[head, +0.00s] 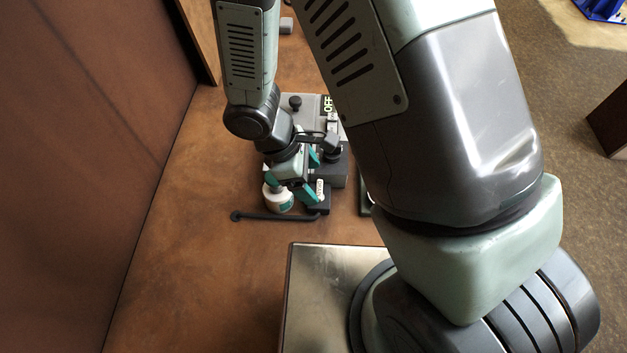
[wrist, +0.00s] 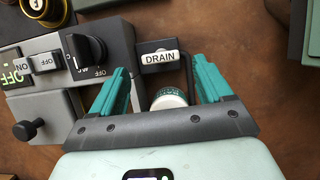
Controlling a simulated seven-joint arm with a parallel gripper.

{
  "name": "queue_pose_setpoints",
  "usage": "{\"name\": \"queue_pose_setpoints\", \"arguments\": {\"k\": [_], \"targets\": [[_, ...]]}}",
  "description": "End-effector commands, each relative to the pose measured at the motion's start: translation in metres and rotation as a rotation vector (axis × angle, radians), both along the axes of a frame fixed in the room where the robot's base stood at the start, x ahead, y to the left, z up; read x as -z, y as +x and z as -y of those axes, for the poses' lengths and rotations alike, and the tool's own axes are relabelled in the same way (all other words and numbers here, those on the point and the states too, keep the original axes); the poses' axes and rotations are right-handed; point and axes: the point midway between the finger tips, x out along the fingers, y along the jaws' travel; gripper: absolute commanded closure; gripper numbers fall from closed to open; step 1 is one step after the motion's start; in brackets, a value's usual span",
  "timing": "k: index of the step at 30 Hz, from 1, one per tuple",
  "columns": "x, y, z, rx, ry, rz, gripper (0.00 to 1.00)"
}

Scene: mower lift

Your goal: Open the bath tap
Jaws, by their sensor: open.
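A drain block (wrist: 158,57) with a white DRAIN label shows in the wrist view; a dark bar runs down from its right side, partly behind a finger. In the head view a dark lever (head: 268,217) with a round end runs left from the small labelled block (head: 319,197). It is the most tap-like part; nothing is marked as a tap. My gripper (wrist: 160,70) is open, with teal fingers apart and nothing held. In the head view my gripper (head: 307,178) is above and beside the block and lever. I cannot tell whether it touches them.
A white bottle (head: 277,200) stands beside the lever; its cap (wrist: 168,98) shows between my fingers in the wrist view. The grey unit has a black rotary knob (wrist: 86,50), a rocker switch (wrist: 45,62) and a display (wrist: 14,75). The brown surface at left is clear.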

Motion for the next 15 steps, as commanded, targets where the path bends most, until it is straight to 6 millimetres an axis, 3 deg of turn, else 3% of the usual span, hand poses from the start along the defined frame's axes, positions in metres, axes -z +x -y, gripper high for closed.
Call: {"name": "queue_pose_setpoints", "arguments": {"k": [6, 15], "targets": [[-0.032, 0.0, -0.014, -0.001, 0.003, 0.002, 0.21], [-0.048, -0.002, -0.02, -0.002, -0.001, -0.003, 0.21]]}}
